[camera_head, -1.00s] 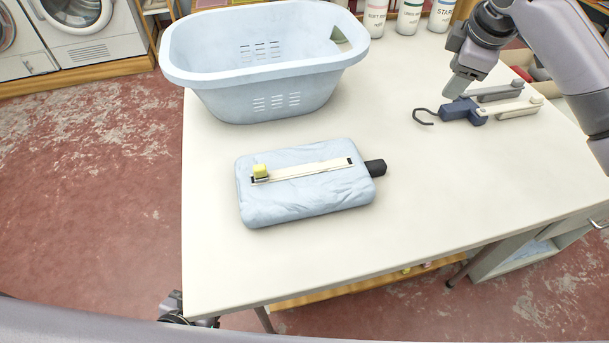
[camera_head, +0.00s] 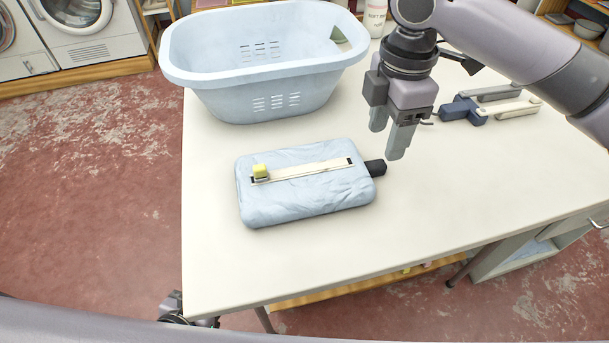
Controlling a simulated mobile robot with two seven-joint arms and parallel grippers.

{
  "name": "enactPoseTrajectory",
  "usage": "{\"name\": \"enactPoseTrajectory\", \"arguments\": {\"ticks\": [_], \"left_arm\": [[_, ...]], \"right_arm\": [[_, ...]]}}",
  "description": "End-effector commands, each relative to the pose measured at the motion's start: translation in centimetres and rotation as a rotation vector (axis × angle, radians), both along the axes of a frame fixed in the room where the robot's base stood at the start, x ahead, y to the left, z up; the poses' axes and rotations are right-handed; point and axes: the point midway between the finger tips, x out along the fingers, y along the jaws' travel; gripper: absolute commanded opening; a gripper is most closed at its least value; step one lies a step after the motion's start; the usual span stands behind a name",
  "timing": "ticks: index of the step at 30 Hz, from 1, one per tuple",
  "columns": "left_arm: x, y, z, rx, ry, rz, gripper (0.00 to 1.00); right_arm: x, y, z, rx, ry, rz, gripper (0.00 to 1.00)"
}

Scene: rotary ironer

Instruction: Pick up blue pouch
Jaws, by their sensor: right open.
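The light blue pouch (camera_head: 305,200) lies flat on the cream table. A pale strip (camera_head: 315,168) with a yellow block at its left end runs along its top. A black tab (camera_head: 376,167) sticks out from its right side. My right gripper (camera_head: 390,134) is above the table, beyond the pouch's right end, with its fingers apart and pointing down. Nothing shows between them, and it looks apart from the pouch. Part of what appears to be my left gripper (camera_head: 178,308) shows low at the table's front left corner; its fingers cannot be made out.
A light blue laundry basket (camera_head: 262,85) stands at the back left of the table. A dark blue and cream hooked tool (camera_head: 490,105) lies at the right, partly behind my gripper. A white bottle (camera_head: 376,18) stands at the back. The table around the pouch is clear.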

Motion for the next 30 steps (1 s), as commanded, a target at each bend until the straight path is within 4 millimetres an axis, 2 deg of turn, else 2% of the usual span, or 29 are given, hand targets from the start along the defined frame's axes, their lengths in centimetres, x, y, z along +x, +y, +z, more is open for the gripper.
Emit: {"name": "enactPoseTrajectory", "arguments": {"ticks": [8, 16, 25, 26, 30], "left_arm": [[0.0, 0.0, 0.0, 0.0, 0.0, 0.0, 0.47], [0.0, 0.0, 0.0, 0.0, 0.0, 0.0, 0.47], [0.0, 0.0, 0.0, 0.0, 0.0, 0.0, 0.47], [0.0, 0.0, 0.0, 0.0, 0.0, 0.0, 0.47], [0.0, 0.0, 0.0, 0.0, 0.0, 0.0, 0.47]], "right_arm": [[0.0, 0.1, -2.4, -0.001, 0.0, -0.001, 0.55], [0.1, 0.4, -6.2, -0.001, 0.0, -0.002, 0.55], [0.2, 0.4, -6.8, 0.001, -0.002, -0.003, 0.55], [0.2, 0.4, -6.8, 0.001, -0.002, -0.003, 0.52], [0.1, 0.4, -6.8, 0.001, -0.002, -0.003, 0.07]]}}
